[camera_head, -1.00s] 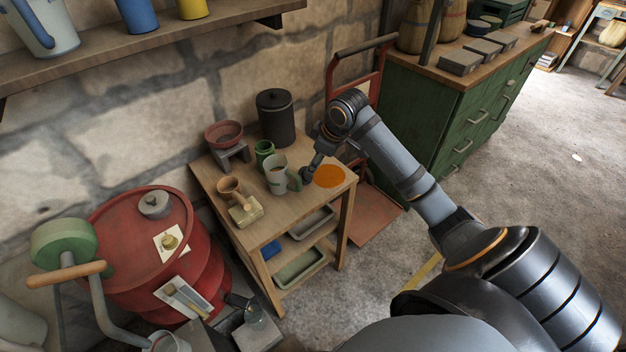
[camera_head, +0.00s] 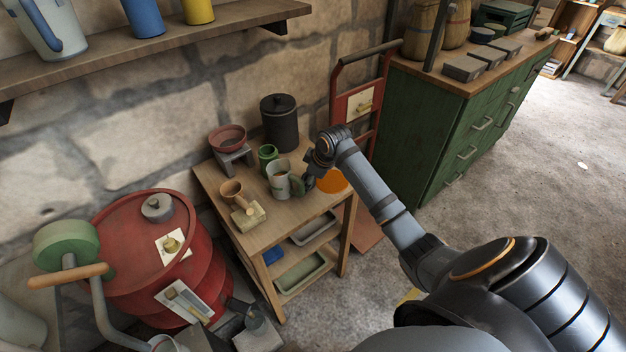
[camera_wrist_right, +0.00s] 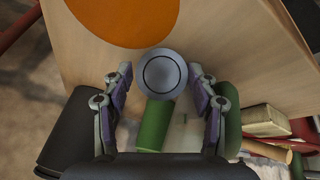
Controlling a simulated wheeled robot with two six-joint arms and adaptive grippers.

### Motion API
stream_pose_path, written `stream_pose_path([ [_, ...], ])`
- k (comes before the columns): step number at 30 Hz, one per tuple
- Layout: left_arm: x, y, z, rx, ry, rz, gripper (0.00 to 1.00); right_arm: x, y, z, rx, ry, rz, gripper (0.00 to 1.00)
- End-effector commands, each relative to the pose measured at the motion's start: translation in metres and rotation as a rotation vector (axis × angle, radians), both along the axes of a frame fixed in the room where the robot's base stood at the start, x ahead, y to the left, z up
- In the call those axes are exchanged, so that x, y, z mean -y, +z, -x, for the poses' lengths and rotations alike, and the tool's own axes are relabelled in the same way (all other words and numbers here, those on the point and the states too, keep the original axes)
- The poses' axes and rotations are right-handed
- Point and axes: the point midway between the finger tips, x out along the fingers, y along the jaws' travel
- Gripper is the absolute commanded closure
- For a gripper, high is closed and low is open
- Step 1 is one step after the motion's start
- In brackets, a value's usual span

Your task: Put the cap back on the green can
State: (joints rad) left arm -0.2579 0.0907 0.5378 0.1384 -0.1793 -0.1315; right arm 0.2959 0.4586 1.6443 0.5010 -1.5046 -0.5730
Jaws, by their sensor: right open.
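In the head view a small green cylinder, which looks like the green can (camera_head: 297,185), stands on the small wooden table right beside a pale mug (camera_head: 279,179). In the right wrist view the green can (camera_wrist_right: 154,124) shows below a round grey disc with a dark ring, probably the cap (camera_wrist_right: 162,73). I cannot tell whether this disc sits on the can or only overlaps it. My right gripper (camera_wrist_right: 160,85) is open, its fingers on either side of the disc with gaps showing. My left gripper is in no view.
An orange disc (camera_head: 333,181) lies flat near the table's right edge. A black lidded canister (camera_head: 280,125), an open green cup (camera_head: 267,155), a red bowl (camera_head: 228,138) and a pale block (camera_head: 248,215) crowd the table. The red drum (camera_head: 130,240) stands left.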

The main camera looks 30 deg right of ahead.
Motion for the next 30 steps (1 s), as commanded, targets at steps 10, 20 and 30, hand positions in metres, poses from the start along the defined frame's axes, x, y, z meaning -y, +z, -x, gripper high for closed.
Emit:
stream_pose_path([
  [10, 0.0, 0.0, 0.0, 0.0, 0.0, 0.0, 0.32, 0.0, 0.001, 0.0, 0.0, 0.0, 0.0, 0.64],
  [20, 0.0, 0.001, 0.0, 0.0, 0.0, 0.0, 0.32, 0.001, 0.013, -0.001, 0.004, -0.001, 0.001, 0.67],
  [30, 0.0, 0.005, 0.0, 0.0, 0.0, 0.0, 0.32, 0.001, 0.086, 0.0, 0.004, 0.0, -0.001, 0.67],
])
